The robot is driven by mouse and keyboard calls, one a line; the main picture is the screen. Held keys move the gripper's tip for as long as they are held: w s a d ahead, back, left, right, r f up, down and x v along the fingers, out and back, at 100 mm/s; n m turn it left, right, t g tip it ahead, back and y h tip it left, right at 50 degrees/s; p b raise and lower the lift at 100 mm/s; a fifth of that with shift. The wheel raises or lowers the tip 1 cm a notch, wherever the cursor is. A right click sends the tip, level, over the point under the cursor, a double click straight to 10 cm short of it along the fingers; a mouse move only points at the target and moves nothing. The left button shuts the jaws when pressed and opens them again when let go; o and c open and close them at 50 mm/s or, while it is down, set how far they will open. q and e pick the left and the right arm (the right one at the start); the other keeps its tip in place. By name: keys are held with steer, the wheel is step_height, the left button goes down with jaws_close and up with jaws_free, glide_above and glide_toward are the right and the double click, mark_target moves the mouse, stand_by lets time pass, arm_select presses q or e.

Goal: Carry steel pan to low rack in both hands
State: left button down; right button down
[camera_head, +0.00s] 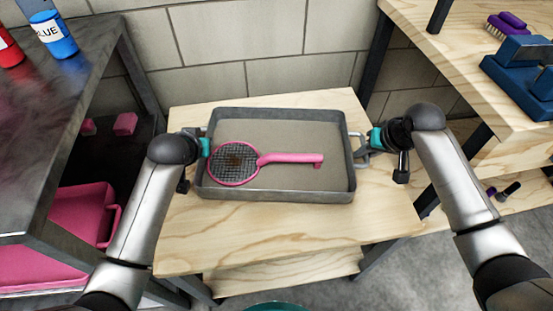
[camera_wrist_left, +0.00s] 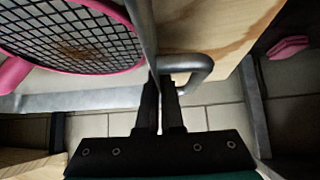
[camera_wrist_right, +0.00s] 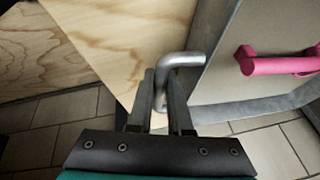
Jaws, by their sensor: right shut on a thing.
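The steel pan (camera_head: 278,196) is a grey rectangular tray with a loop handle at each short end. It sits over the wooden table top, and I cannot tell whether it touches the wood. A pink racket with dark mesh (camera_head: 262,160) lies inside it. My right gripper (camera_head: 374,139) is shut on the right handle, which shows between its fingers in the right wrist view (camera_wrist_right: 172,75). My left gripper (camera_head: 204,146) is at the left handle (camera_wrist_left: 200,65). Its fingers are close together there, and their hold on the handle is unclear.
A dark counter (camera_head: 60,110) with a blue can (camera_head: 53,34) stands left, with a pink bin (camera_head: 72,235) below. A wooden bench (camera_head: 445,50) at right carries a blue device (camera_head: 520,65) and purple brush (camera_head: 507,25). A block wall (camera_head: 245,45) is behind the wooden table (camera_head: 330,240).

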mark_target(197, 168)
arm_select(q)
steer(key=c, duration=1.5)
jaws_free()
steer(key=shift+f, duration=0.1)
arm_select(e)
steer(key=c, duration=1.3)
jaws_free()
steer(key=shift+f, duration=0.1)
arm_select(q)
steer(key=o, duration=0.4)
arm_select(e)
steer(key=o, duration=0.5)
steer(key=shift+c, duration=0.2)
arm_select(q)
steer(key=shift+o, duration=0.2)
steer(key=v, duration=1.2)
arm_select(e)
steer(key=v, duration=1.2)
arm_select(q)
steer(key=p+v, duration=0.7)
steer(key=p, duration=0.1)
arm_select(e)
step_height(197, 168, up, 8)
